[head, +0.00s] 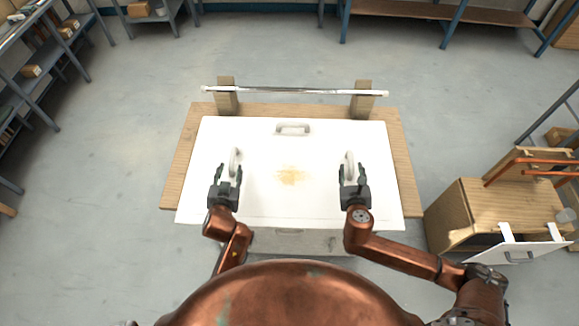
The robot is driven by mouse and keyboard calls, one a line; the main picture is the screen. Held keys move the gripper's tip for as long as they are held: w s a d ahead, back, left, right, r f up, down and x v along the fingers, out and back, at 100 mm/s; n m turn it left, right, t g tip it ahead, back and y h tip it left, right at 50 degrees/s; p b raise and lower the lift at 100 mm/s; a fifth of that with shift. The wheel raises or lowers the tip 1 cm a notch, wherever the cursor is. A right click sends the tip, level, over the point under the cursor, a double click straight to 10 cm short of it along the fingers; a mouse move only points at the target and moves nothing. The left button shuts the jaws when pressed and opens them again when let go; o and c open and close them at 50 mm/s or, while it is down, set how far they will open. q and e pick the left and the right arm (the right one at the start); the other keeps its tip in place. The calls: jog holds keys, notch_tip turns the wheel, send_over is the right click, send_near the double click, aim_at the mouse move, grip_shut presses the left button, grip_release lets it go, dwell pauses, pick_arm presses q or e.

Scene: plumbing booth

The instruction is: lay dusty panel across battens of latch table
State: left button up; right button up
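A large white panel (290,205) with a yellow-brown dusty smudge in its middle lies over a wooden table (410,185), whose top shows along the back and sides. The panel has a grey handle (235,160) on the left, another handle (349,160) on the right and one (292,128) near the back edge. My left gripper (227,173) is at the left handle with its fingers apart. My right gripper (352,173) is at the right handle with its fingers apart, the handle showing between them. Any battens under the panel are hidden.
Two wooden blocks (227,102) (362,104) stand at the table's back, with a thin pale bar (295,91) across them. A wooden cabinet (470,210) with copper pipes and a small white panel (520,252) stands at right. Shelves line the edges; floor between is clear.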

aim_at(232, 161)
pick_arm(q)
jog(key=shift+w, duration=0.1)
pick_arm(e)
jog(key=shift+w, duration=0.1)
